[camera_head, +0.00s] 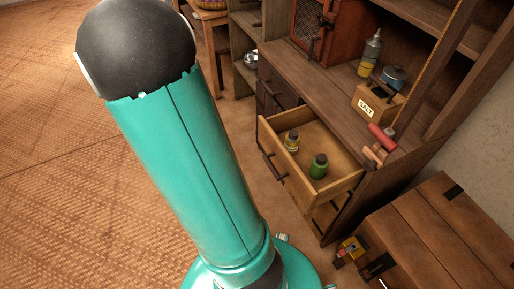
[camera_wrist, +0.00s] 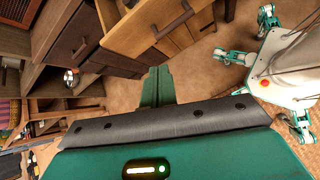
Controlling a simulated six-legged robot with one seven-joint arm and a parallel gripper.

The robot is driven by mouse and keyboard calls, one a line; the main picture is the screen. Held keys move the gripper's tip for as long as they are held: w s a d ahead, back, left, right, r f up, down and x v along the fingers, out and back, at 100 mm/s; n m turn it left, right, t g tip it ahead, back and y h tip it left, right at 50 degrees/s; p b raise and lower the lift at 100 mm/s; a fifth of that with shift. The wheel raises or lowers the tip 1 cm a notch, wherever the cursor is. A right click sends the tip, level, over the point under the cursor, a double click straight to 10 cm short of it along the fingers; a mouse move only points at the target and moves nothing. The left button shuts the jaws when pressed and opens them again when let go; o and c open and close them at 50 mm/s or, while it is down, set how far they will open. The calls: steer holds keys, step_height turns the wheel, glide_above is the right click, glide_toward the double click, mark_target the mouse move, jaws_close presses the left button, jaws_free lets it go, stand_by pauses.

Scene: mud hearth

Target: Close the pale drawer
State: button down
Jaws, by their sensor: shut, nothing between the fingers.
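The pale drawer (camera_head: 348,186) stands pulled out of the dark wooden cabinet in the head view, with a dark handle on its front. A jar with a yellow label (camera_head: 292,142) and a green jar (camera_head: 319,166) stand upright inside it. In the wrist view, the pale drawer front (camera_wrist: 135,30) and its dark handle (camera_wrist: 172,25) show at the top. My gripper (camera_wrist: 158,72) is shut and empty, its green fingers pointing toward the drawer front. A gap seems to lie between them, but I cannot tell how wide. My gripper is not visible in the head view.
On the counter stand a salt box (camera_head: 378,103), a blue pot (camera_head: 393,77), a bottle (camera_head: 370,52) and a red-handled tool (camera_head: 382,137). A wooden chest (camera_head: 435,235) stands at the lower right. Dark drawers adjoin the pale one. The woven floor at left is clear.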

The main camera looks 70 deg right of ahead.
mark_target(278, 158)
steer(key=s+d+f+n, duration=0.1)
steer(key=s+d+f, duration=0.3)
steer(key=f, duration=0.1)
steer(key=s+d+f+n+g+h, duration=0.1)
steer(key=s+d+f+n, duration=0.1)
steer(key=s+d+f, duration=0.2)
steer(key=s+d+f+n, duration=0.1)
steer(key=s+d+f, duration=0.3)
steer(key=d+f, duration=0.1)
steer(key=shift+d+f+g, duration=0.2)
steer(key=shift+f+g, duration=0.1)
steer(key=shift+g, duration=0.1)
steer(key=shift+s+d, duration=0.1)
steer(key=shift+s, duration=0.05)
